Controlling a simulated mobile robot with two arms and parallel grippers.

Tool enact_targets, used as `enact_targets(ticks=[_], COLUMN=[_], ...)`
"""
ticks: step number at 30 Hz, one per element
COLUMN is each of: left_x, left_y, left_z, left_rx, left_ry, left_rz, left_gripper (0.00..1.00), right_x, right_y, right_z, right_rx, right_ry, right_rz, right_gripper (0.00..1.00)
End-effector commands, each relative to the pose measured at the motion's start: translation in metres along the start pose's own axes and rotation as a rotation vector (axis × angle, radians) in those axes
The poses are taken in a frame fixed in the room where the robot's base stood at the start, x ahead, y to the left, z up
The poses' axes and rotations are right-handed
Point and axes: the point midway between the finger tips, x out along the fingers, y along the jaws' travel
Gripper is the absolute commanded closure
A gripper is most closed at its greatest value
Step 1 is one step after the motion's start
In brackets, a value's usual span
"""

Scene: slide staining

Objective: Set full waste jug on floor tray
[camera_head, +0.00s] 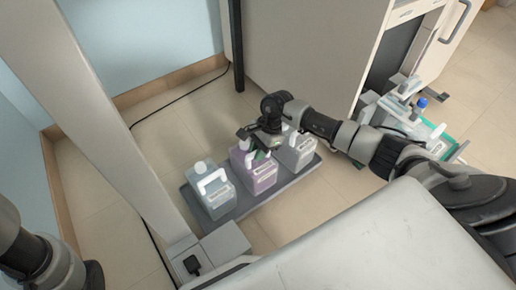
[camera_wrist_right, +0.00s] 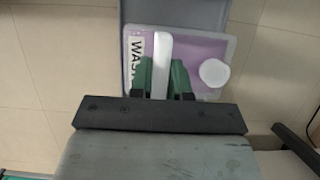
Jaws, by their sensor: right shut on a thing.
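The purple waste jug (camera_head: 262,177) is upright in the middle of the dark grey floor tray (camera_head: 243,206), between two other jugs. It appears to rest on the tray, though a small gap under it could not be told. My right gripper (camera_head: 262,146) is over it. In the right wrist view the gripper (camera_wrist_right: 160,80) is shut, with green pads on both sides of the jug's white handle (camera_wrist_right: 162,52). The jug's white cap (camera_wrist_right: 214,72) and part of its "WAS…" label show there. My left gripper is out of view.
A grey-blue jug (camera_head: 212,192) stands on the left of the tray and a whitish jug (camera_head: 297,152) on the right. A cabinet (camera_head: 305,50) is behind. A green-edged tray of bottles (camera_head: 425,125) is at right. Floor left of the jugs is clear except a cable.

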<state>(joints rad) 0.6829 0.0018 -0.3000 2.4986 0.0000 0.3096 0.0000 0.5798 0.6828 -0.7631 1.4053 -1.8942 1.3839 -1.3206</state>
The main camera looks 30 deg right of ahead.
Motion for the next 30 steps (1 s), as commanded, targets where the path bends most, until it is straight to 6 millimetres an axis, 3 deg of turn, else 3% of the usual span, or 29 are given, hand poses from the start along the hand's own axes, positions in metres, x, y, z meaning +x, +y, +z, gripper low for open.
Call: enact_targets(ticks=[12, 13, 18, 26, 30], left_x=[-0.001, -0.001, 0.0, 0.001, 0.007], left_y=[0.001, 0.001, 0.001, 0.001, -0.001], left_z=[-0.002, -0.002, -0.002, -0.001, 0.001], left_rx=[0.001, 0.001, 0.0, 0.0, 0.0], left_ry=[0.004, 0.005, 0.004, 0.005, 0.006], left_rz=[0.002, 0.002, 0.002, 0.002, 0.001], left_gripper=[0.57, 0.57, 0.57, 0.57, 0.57], right_x=[0.001, 0.003, 0.003, 0.002, -0.01], right_y=[-0.002, 0.0, 0.0, 0.0, 0.0], right_z=[0.0, -0.002, -0.001, -0.001, 0.0], right_rx=[-0.003, 0.0, 0.0, 0.0, 0.0], right_ry=[-0.002, 0.0, 0.0, 0.0, 0.002], right_rz=[-0.007, 0.0, 0.0, 0.0, -0.001], right_gripper=[1.0, 0.8, 0.58, 0.58, 0.58])
